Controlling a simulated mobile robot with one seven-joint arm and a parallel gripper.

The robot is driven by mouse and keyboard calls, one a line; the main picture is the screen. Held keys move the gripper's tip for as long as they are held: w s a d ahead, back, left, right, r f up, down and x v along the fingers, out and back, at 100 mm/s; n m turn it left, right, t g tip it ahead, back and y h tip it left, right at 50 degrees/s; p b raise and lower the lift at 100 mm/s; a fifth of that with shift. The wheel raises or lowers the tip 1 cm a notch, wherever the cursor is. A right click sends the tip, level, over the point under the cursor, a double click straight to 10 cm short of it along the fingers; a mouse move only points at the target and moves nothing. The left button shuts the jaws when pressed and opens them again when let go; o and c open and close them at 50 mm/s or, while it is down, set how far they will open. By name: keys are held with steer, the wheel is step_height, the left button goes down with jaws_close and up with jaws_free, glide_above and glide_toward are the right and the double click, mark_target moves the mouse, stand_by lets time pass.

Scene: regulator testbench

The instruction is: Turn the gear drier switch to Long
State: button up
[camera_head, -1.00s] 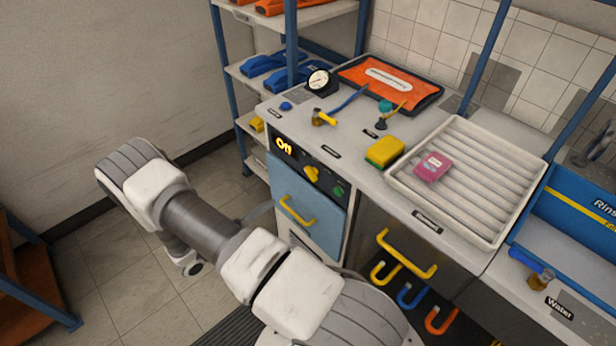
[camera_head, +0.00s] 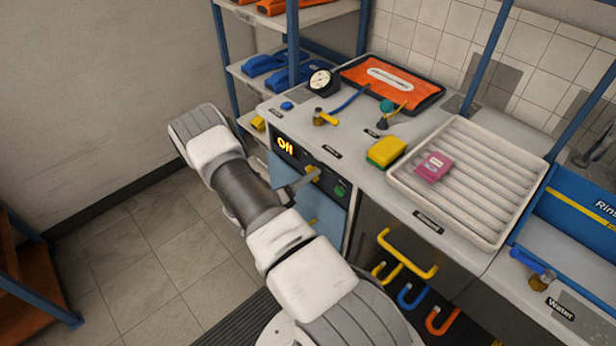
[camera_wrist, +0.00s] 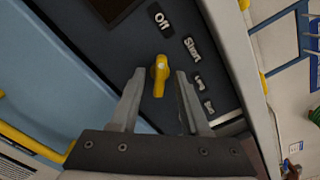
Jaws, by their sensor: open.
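The yellow drier switch (camera_wrist: 160,75) is on a dark panel, with the labels Off (camera_wrist: 163,24), Short (camera_wrist: 193,50) and two smaller ones in an arc beside it. In the wrist view my gripper (camera_wrist: 160,73) is open, with one finger on each side of the switch and visible gaps between. In the head view my gripper (camera_head: 303,180) is at the panel, and the switch (camera_head: 313,172) is partly hidden by it. The display (camera_head: 285,147) on the panel glows "Off". A green button (camera_head: 340,190) is right of the switch.
Below the panel is a blue door (camera_head: 335,218) with a yellow handle, partly behind my arm. The counter above holds a yellow sponge (camera_head: 386,152), a white ribbed tray (camera_head: 500,190) and a gauge (camera_head: 322,82).

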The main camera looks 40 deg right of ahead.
jaws_close()
steer(key=shift+m, duration=0.3)
stand_by(0.3)
steer(key=m+b, duration=0.6)
steer(key=m, duration=1.3)
steer(key=shift+w, duration=0.15)
steer(key=shift+m+b, duration=0.3)
stand_by(0.3)
